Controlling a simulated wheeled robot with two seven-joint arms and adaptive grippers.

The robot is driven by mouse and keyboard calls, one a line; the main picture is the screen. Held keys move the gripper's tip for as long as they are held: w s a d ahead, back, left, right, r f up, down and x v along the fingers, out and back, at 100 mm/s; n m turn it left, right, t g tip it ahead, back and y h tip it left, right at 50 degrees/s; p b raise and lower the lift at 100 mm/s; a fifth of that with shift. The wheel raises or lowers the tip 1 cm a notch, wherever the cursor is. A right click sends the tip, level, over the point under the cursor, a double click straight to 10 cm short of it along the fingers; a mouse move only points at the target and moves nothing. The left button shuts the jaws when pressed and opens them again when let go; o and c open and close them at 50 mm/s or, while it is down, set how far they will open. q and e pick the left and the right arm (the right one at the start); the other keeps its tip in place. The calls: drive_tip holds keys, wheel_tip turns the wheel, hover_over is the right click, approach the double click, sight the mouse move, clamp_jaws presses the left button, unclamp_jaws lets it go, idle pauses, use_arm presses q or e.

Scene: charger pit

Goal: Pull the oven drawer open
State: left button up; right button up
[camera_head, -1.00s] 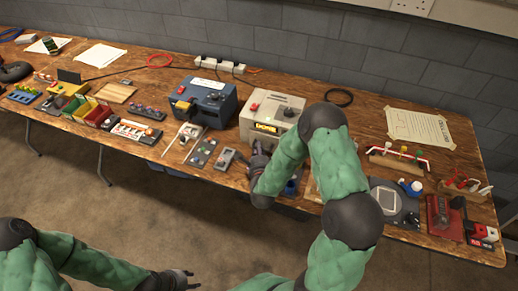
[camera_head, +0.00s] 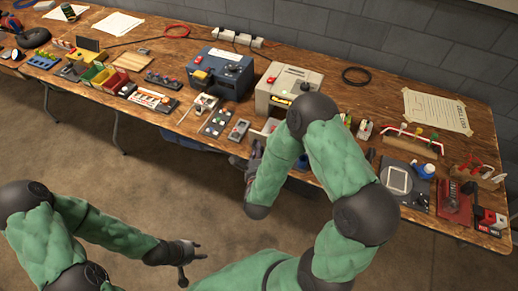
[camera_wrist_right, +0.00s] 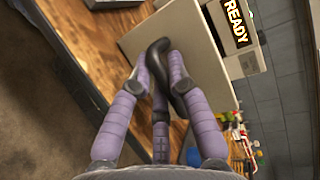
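The oven (camera_head: 292,82) is the beige box at the back middle of the table, with a lit display on its front. In the right wrist view the display reads READY (camera_wrist_right: 235,20). A pale panel (camera_wrist_right: 205,75), apparently the drawer front, appears to stand out before the display face. My right gripper (camera_head: 253,158) is in front of the oven near the table edge. In the wrist view its purple fingers (camera_wrist_right: 161,65) close around a dark curved piece that looks like the drawer handle; the contact is partly hidden. My left gripper (camera_head: 188,262) is open and empty above the floor.
A blue device (camera_head: 222,72) stands left of the oven. A small grey meter (camera_head: 238,130) and trays lie near the table's front edge. A cable coil (camera_head: 356,75) lies right of the oven. The floor (camera_head: 150,200) before the table is clear.

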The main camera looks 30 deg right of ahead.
drive_tip(key=o, duration=0.5)
drive_tip(key=v, duration=1.2)
drive_tip(key=shift+f, duration=0.15)
drive_tip(key=w+a+f+n+g+y+p, duration=0.1)
drive_tip(key=a+f+n+g+y, duration=0.2)
drive_tip(key=f+n, duration=0.3)
drive_tip(key=w+a+f+n+g+y, duration=0.1)
drive_tip(key=a+f+n+g+y, duration=0.15)
drive_tip(key=f+n, duration=0.35)
drive_tip(key=s+a+f+n+g+y, duration=0.1)
drive_tip(key=s+f+n+g, duration=0.1)
drive_tip(key=s+f+n, duration=0.1)
drive_tip(key=s+a+f+n+g+y, duration=0.1)
drive_tip(key=s+f+n+g+y, duration=0.1)
drive_tip(key=s+f+n+g, duration=0.1)
drive_tip(key=s+a+f+n+g+y+p, duration=0.1)
drive_tip(key=s+f+n+g+y, duration=0.1)
drive_tip(key=s+n+g, duration=0.1)
drive_tip(key=shift+s+f+n+y, duration=0.25)
drive_tip(key=shift+s+f+n, duration=0.15)
drive_tip(key=shift+n, duration=0.1)
